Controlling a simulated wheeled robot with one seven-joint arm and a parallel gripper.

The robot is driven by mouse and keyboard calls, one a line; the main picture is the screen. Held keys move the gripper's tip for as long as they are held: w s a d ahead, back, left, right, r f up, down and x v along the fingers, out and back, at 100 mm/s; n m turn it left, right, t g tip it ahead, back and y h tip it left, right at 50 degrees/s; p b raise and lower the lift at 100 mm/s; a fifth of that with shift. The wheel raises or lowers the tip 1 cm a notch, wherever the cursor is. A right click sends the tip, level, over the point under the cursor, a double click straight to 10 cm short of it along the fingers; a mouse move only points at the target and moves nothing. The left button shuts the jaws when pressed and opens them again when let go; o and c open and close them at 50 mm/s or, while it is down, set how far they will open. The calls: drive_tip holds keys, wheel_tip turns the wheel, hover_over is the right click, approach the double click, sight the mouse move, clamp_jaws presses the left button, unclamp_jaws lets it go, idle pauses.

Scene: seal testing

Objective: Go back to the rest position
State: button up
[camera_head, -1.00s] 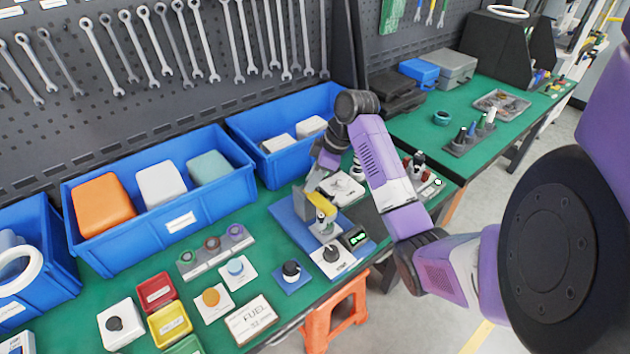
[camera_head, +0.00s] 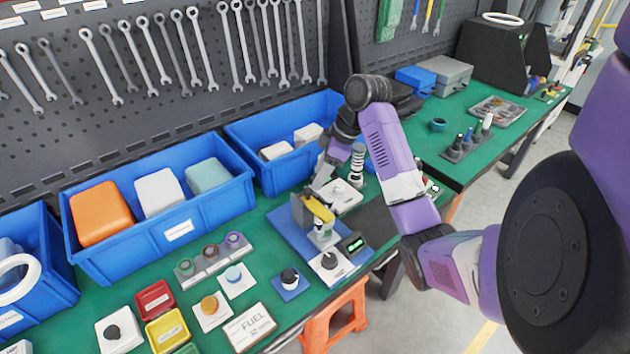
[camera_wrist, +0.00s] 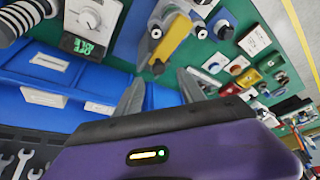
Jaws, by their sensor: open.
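My gripper (camera_wrist: 163,97) is open in the wrist view, with its two grey fingers apart and nothing between them. In the head view the gripper is small and partly hidden by my own wrist, just above and behind the test stand. The seal test stand has a yellow clamp (camera_head: 318,208) on a blue base plate (camera_head: 290,232), with a small green-lit display (camera_head: 355,243) beside it. The yellow clamp (camera_wrist: 172,40) also shows beyond the fingertips in the wrist view. I cannot tell whether a seal sits under the clamp.
Blue bins (camera_head: 250,190) line the back of the green table (camera_head: 262,297). A rack with coloured rings (camera_head: 212,256), dial blocks and a FUEL sign (camera_head: 249,326) stand in front. A striped spring-like post (camera_head: 356,165) stands behind the stand. An orange stool (camera_head: 335,318) is below the edge.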

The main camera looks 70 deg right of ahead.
drive_tip(key=shift+p+v, duration=0.3)
drive_tip(key=shift+v, duration=0.6)
